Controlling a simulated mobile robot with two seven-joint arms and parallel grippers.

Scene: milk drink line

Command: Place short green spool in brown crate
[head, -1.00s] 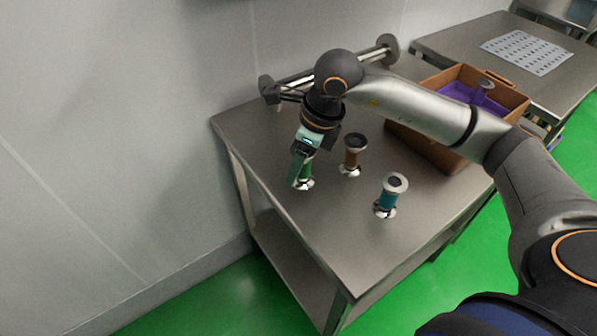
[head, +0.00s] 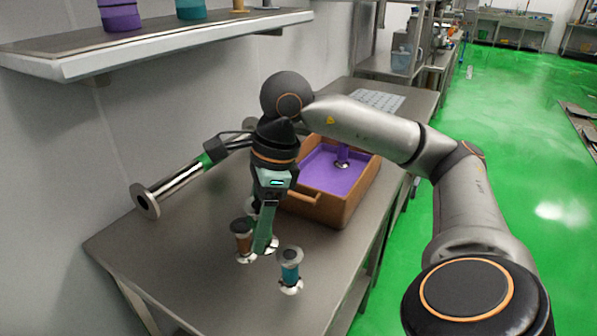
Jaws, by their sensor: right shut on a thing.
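My right gripper (head: 262,243) is shut on the short green spool, above the front part of the metal table (head: 190,280). The green of the spool and the gripper's fingers merge; a silver flange shows at the lower end, and most of the spool is hidden. The brown crate (head: 335,212) stands on the table behind and right of the gripper. It has a purple inside, and a purple spool (head: 342,153) stands in it. My left gripper is not in view.
A brown spool (head: 243,243) stands just left of the gripper and a teal spool (head: 290,270) stands just right. A metal roller with a disc end (head: 146,201) lies along the wall side. A wall shelf (head: 150,45) holds several spools. The table's front left is clear.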

